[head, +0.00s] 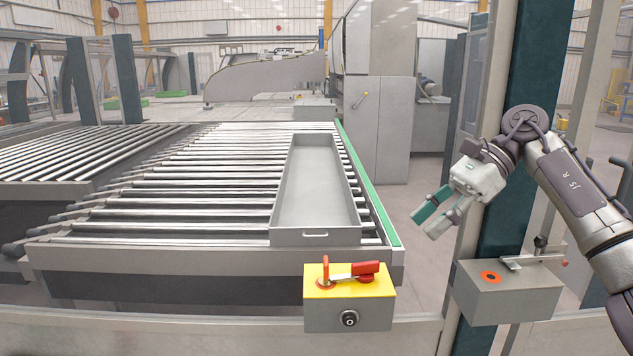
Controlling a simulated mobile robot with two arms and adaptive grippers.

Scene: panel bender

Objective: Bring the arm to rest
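My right arm comes in from the right edge of the head view, bent at the elbow. My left arm and gripper do not show.
A grey metal tray (317,190) lies on the roller table (150,250). A yellow-topped box (349,312) with a red handle (365,268) stands at the front rail. A grey box (508,292) with an orange-red ring and a lever sits below my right gripper. A dark green post (515,110) stands close behind my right arm.

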